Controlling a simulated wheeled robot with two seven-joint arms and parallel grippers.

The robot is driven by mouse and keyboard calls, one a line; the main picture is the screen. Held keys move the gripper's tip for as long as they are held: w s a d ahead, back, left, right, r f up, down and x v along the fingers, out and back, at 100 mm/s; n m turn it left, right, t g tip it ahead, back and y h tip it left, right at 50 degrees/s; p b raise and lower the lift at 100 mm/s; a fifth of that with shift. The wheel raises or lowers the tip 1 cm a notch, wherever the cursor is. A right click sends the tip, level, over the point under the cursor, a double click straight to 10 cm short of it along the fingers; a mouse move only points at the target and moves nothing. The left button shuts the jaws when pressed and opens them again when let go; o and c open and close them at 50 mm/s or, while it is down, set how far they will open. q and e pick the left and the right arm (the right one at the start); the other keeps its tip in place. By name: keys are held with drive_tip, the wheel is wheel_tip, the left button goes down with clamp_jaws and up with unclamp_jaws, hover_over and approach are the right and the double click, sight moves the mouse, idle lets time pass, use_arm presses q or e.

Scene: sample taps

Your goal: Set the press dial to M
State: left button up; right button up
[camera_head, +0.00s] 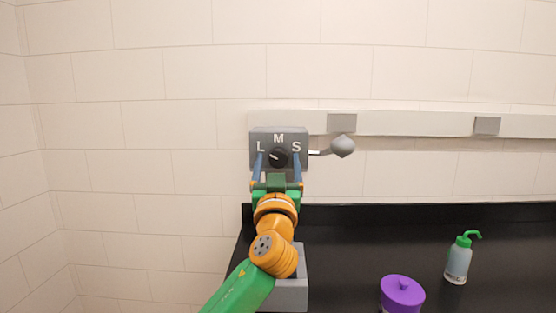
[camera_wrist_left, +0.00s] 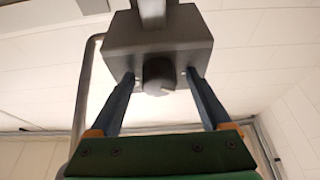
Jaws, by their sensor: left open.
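The press (camera_head: 262,134) is a grey box at the wall with the letters L, M and S on its face. Its dial (camera_head: 279,158) is a round dark knob below the M, and its white mark points up and left, toward the L. My left gripper (camera_head: 278,166) is open, with one blue finger on each side of the dial and a gap on both sides. In the left wrist view the dial (camera_wrist_left: 158,76) sits between the spread fingertips (camera_wrist_left: 159,78) under the grey box (camera_wrist_left: 158,40). Whether the fingertips touch the press face is unclear. My right gripper is out of view.
A lever with a grey knob (camera_head: 342,146) sticks out right of the press. A pale rail (camera_head: 410,124) runs along the wall. A grey block (camera_head: 292,294) is below my left arm. A purple lidded jar (camera_head: 402,293) and a green-capped bottle (camera_head: 458,262) stand on the black counter (camera_head: 350,240).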

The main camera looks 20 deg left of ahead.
use_arm(q)
drive_tip(key=shift+s+d+r, duration=0.1)
drive_tip(key=shift+s, duration=0.1)
drive_tip(key=c, duration=0.5)
clamp_jaws()
drive_tip(key=shift+m, duration=0.4)
drive_tip(key=m+h, duration=0.1)
drive_tip(key=m+p, duration=0.1)
drive_tip(key=m+h+p, duration=0.1)
drive_tip(key=m, duration=0.1)
drive_tip(key=shift+r+t+h, duration=0.25)
drive_tip(key=shift+t+h, duration=0.05)
drive_tip(key=m+h+p, duration=0.1)
drive_tip(key=m+p, duration=0.2)
drive_tip(key=m+g+h+p, duration=0.1)
drive_tip(key=m+h+p, duration=0.1)
drive_tip(key=m+p, duration=0.1)
drive_tip(key=m+h+p, duration=0.1)
drive_tip(key=m+p, duration=0.2)
drive_tip(key=shift+s+a+r+m, duration=0.1)
drive_tip(key=shift+a+r+m, duration=0.15)
drive_tip(key=shift+m, duration=0.15)
drive_tip(key=shift+f+m+g+h+p, duration=0.15)
drive_tip(key=shift+m+g+h+p, duration=0.35)
drive_tip(key=shift+m+p, duration=0.45)
